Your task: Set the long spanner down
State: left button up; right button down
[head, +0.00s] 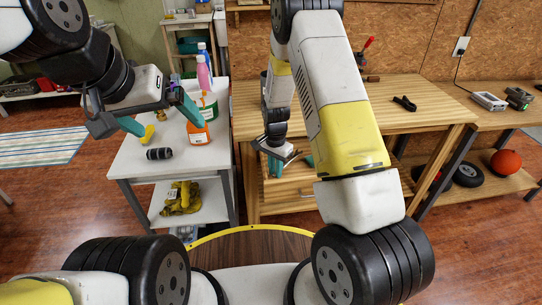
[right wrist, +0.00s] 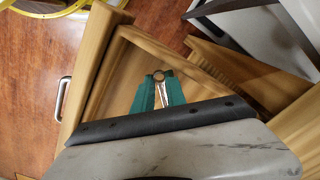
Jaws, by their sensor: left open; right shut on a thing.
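The long spanner (right wrist: 161,89) shows in the right wrist view as a metal shaft with a ring end between the teal fingers. My right gripper (right wrist: 160,92) is shut on it and holds it over an open wooden drawer (right wrist: 122,72). Most of the spanner is hidden by the gripper. In the head view my right gripper (head: 291,164) is low at the front of the wooden workbench (head: 345,105), partly behind my arm; the spanner cannot be made out there. My left gripper (head: 160,116) is open and empty above the white cart.
The white cart (head: 130,165) holds an orange-labelled bottle (head: 197,134), other bottles and a black cylinder (head: 159,153). A black clamp-like item (head: 404,103) lies on the workbench, whose top is mostly clear. A side bench (head: 480,115) stands at right.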

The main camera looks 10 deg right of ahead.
jog(key=shift+f, duration=0.85)
